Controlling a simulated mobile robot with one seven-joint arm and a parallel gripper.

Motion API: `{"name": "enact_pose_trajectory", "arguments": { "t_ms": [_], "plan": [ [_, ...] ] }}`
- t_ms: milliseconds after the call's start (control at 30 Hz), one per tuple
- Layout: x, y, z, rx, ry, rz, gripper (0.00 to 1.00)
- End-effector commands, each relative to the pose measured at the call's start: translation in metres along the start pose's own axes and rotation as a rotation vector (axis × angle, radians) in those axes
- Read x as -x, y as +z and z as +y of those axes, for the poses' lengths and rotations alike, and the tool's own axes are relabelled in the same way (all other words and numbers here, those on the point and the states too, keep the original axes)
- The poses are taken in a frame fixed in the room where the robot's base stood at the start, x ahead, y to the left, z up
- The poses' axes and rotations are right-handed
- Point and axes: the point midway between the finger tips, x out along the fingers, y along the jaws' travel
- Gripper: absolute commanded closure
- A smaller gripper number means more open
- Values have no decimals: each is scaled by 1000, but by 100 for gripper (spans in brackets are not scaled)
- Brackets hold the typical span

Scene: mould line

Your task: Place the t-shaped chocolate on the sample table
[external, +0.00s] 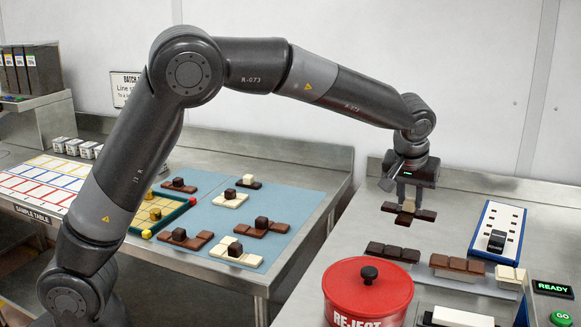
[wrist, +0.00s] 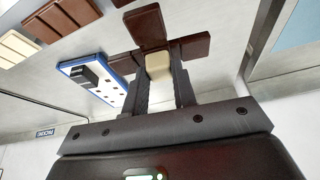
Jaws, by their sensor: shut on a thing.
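My gripper (external: 409,200) is shut on the cream block (wrist: 158,66) of a dark brown T-shaped chocolate (external: 408,213). The cream block is at the middle of the dark segments, which reach out past the fingers in the wrist view (wrist: 146,26). The chocolate appears held above the right steel counter (external: 345,247), clear of the other pieces. The sample table, with its label (external: 32,213) on the front edge, is on the left. It bears a grid of coloured cells and a blue mat (external: 208,222).
Several chocolates with cube toppings lie on the mat, beside a green-edged tray (external: 147,243). A red reject tub (external: 367,300) stands at the front right. More bars (external: 456,265) and a blue-edged board (external: 484,243) are on the right counter. A gap separates the tables.

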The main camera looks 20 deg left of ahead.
Motion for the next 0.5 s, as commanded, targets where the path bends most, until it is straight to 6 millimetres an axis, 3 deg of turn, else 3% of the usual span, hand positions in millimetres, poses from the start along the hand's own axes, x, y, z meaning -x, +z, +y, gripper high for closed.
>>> {"name": "enact_pose_trajectory", "arguments": {
  "t_ms": [267,500],
  "plan": [
    [-10,4,-86,491,-206,1,100],
    [-7,17,-175,1042,-436,1,100]
  ]
}}
